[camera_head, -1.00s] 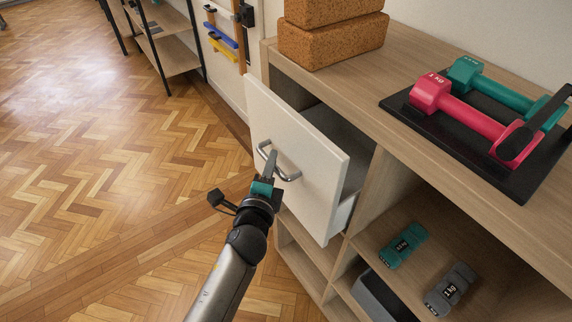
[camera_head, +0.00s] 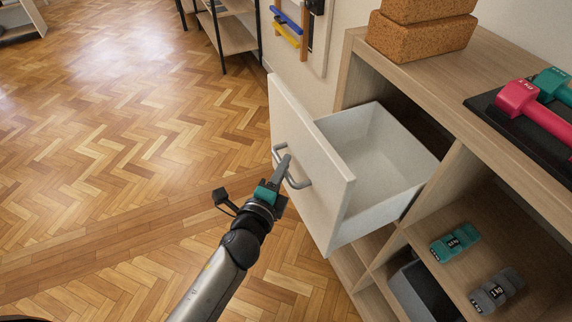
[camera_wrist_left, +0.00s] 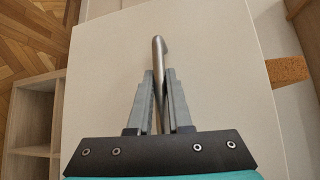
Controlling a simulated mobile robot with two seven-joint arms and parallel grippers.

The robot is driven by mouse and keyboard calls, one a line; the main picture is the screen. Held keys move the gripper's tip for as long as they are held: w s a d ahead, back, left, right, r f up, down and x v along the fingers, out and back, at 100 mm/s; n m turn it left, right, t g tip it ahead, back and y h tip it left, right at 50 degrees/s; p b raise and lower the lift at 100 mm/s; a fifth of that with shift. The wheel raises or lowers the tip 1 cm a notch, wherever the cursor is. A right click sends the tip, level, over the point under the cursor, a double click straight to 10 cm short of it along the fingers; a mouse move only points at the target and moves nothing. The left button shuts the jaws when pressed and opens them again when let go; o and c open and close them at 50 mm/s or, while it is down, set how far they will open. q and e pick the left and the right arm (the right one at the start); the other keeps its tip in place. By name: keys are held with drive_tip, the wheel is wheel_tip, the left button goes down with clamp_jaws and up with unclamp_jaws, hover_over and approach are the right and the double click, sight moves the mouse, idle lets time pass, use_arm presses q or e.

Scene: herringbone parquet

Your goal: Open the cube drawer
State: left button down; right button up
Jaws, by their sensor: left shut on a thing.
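The cube drawer has a white front (camera_head: 305,165) and stands well out of the wooden shelf unit in the head view. Its white inside (camera_head: 375,150) shows, and the part I can see is empty. A grey metal bar handle (camera_head: 299,183) is on the front. My left gripper (camera_head: 283,168) is shut on the handle. In the left wrist view, the fingers (camera_wrist_left: 159,92) close around the handle bar (camera_wrist_left: 159,55) in front of the drawer front (camera_wrist_left: 215,70). My right gripper is not in view.
Cork blocks (camera_head: 420,38) and a black tray (camera_head: 510,125) with red and teal dumbbells lie on the shelf top. Small teal (camera_head: 455,243) and grey (camera_head: 496,290) weights and a dark bin (camera_head: 425,290) sit in the lower compartments. The parquet floor (camera_head: 130,130) at left is clear.

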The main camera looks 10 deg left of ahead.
use_arm(q)
drive_tip(key=shift+a, duration=0.1)
drive_tip(key=c, duration=0.8)
unclamp_jaws()
drive_tip(key=shift+c, duration=0.2)
drive_tip(key=s+a+r+b, duration=0.1)
drive_tip(key=s+a+r, duration=0.1)
drive_tip(key=s, duration=1.3)
drive_tip(key=shift+r, duration=0.1)
